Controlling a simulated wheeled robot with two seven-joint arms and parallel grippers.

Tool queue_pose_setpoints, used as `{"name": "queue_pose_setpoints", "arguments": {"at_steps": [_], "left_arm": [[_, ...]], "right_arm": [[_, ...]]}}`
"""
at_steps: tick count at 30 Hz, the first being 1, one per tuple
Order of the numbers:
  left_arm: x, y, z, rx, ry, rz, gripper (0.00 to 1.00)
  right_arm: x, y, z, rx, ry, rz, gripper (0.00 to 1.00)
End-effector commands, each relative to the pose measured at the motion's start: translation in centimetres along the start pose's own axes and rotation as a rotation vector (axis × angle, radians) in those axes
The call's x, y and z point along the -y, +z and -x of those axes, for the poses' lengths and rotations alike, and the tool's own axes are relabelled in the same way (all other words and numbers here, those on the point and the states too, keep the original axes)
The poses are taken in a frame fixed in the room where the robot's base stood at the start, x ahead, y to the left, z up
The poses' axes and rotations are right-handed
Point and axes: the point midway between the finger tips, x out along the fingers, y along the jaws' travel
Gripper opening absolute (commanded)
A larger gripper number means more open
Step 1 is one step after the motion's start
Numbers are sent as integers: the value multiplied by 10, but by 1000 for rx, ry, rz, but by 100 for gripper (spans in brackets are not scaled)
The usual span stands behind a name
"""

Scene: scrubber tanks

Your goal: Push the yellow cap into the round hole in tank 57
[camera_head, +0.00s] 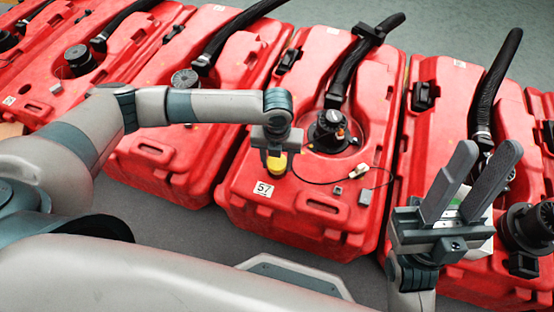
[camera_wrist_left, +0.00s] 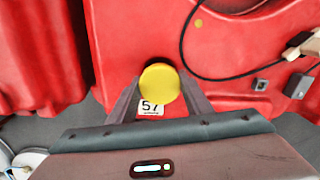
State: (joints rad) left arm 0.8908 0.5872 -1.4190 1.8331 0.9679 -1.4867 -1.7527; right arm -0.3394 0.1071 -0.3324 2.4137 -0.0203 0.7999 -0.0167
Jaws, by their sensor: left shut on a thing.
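The yellow cap (camera_head: 277,163) is held between the fingers of my left gripper (camera_head: 275,155), above the near left part of tank 57 (camera_head: 254,205). It also shows in the left wrist view (camera_wrist_left: 159,83), between the two fingertips (camera_wrist_left: 158,98), partly over the white label reading 57 (camera_wrist_left: 151,109). The round hole is not clearly seen; the cap and gripper may hide it. My right gripper (camera_head: 481,177) is open and empty, with its fingers spread upward, in front of the tank to the right.
More red tanks (camera_head: 160,150) stand on both sides. Grey floor (camera_head: 200,235) shows in front.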

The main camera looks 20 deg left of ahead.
Motion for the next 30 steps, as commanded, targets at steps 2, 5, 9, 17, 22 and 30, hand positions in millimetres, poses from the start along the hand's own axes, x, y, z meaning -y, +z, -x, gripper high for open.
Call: {"name": "queue_pose_setpoints", "arguments": {"at_steps": [2,5,9,17,22,30], "left_arm": [[0,0,0,0,0,0,24],[0,0,0,0,0,0,24],[0,0,0,0,0,0,24],[0,0,-2,-1,1,0,24],[0,-1,-6,-1,0,-1,24],[0,0,-10,0,0,-1,24]], "right_arm": [[0,0,0,0,1,0,31],[0,0,0,0,1,0,31],[0,0,1,3,-1,0,31],[0,0,1,10,-7,-1,31],[0,-1,-1,8,-6,-1,31],[0,-1,-2,6,-5,-2,31]]}}
